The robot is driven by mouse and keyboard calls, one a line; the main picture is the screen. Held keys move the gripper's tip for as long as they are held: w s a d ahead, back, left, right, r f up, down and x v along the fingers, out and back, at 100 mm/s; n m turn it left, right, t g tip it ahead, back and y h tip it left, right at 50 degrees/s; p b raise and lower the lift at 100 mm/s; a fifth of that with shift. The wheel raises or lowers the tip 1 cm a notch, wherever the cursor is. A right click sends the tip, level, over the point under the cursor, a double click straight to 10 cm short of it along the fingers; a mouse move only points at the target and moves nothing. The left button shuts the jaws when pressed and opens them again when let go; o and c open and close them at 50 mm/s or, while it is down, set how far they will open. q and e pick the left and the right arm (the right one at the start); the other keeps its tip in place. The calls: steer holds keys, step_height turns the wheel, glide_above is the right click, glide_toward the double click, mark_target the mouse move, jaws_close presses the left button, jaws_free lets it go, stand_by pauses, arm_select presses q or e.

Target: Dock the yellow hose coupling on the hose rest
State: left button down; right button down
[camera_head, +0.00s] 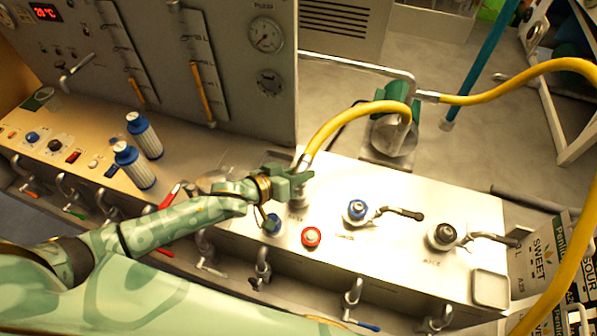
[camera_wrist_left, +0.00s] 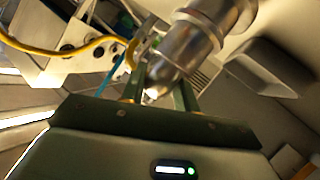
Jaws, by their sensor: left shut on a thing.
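My left gripper (camera_head: 303,176) is shut on the metal hose coupling (camera_head: 306,160) at the end of the yellow hose (camera_head: 345,119). It is over the left part of the white counter block. A short metal fitting (camera_head: 298,202) shows just below the gripper, with small lettering beside it; it appears to be the hose rest. I cannot tell whether the coupling touches it. In the left wrist view the shiny metal coupling (camera_wrist_left: 190,48) lies at the fingers (camera_wrist_left: 162,92), and the yellow hose (camera_wrist_left: 62,48) shows at upper left. My right gripper is not in view.
The counter block (camera_head: 400,197) bears a red knob (camera_head: 311,237), a blue valve (camera_head: 357,210) and a black valve (camera_head: 444,236). A green pump (camera_head: 395,130) stands behind it. Two blue-white bottles (camera_head: 134,165) stand left of my arm. A gauge panel (camera_head: 240,90) rises behind.

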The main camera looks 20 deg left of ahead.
arm_select(q)
steer(key=shift+f, duration=0.15)
steer(key=c, duration=1.3)
jaws_free()
steer(key=shift+c, duration=0.2)
steer(key=shift+s+a+r+p, duration=0.3)
steer(key=shift+s+p, duration=0.15)
steer(key=shift+p, duration=0.05)
steer(key=p+v, duration=0.7)
steer(key=v, duration=0.3)
steer(key=shift+f, duration=0.2)
